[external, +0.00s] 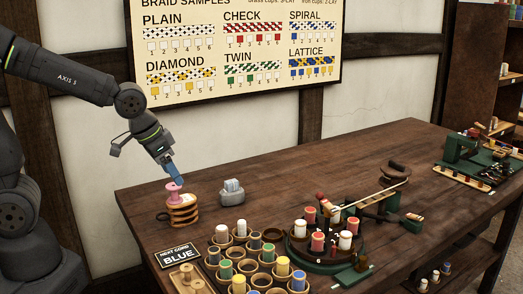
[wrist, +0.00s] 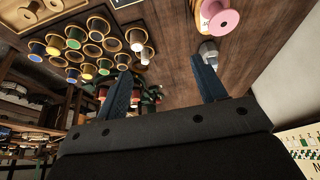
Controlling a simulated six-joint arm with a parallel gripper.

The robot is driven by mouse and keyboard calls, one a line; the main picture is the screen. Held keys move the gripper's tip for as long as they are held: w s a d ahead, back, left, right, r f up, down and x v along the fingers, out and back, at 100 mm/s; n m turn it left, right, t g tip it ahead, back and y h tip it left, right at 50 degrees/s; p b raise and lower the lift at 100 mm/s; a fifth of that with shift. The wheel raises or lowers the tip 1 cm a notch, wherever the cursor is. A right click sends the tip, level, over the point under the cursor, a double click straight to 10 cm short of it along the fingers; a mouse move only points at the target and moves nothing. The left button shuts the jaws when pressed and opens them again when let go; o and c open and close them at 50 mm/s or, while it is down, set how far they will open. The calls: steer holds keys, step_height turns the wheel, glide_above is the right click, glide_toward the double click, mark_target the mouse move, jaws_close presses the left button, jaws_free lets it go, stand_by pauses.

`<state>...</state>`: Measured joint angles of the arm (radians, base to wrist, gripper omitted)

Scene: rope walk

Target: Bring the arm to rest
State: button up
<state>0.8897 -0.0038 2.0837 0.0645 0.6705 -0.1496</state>
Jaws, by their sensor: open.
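My gripper (external: 174,179) hangs at the left end of the bench, its blue fingers close to a pink spool in the external view. In the wrist view my gripper (wrist: 164,82) shows its two fingers spread wide with nothing between them. The pink spool (external: 175,192) sits in a coiled tan holder (external: 183,216). In the wrist view the pink spool (wrist: 221,24) lies up and to the right of the fingers, apart from them.
A grey block-like item (external: 231,192) stands right of the holder. A rack of cups with coloured spools (external: 239,262) fills the front. A round green carousel (external: 325,240) with spools stands at centre. The sample board (external: 237,45) hangs behind. Bare wood lies toward the back.

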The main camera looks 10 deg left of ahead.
steer(key=w+d+m, duration=0.1)
steer(key=w+d, duration=1)
steer(key=w, duration=0.3)
steer(key=shift+w+d+r, duration=0.2)
steer(key=shift+d+r, duration=0.05)
steer(key=shift+d, duration=0.1)
steer(key=shift+s, duration=0.1)
steer(key=s+a+n, duration=0.1)
steer(key=s+a, duration=0.9)
steer(key=s, duration=0.3)
steer(key=shift+s+r, duration=0.15)
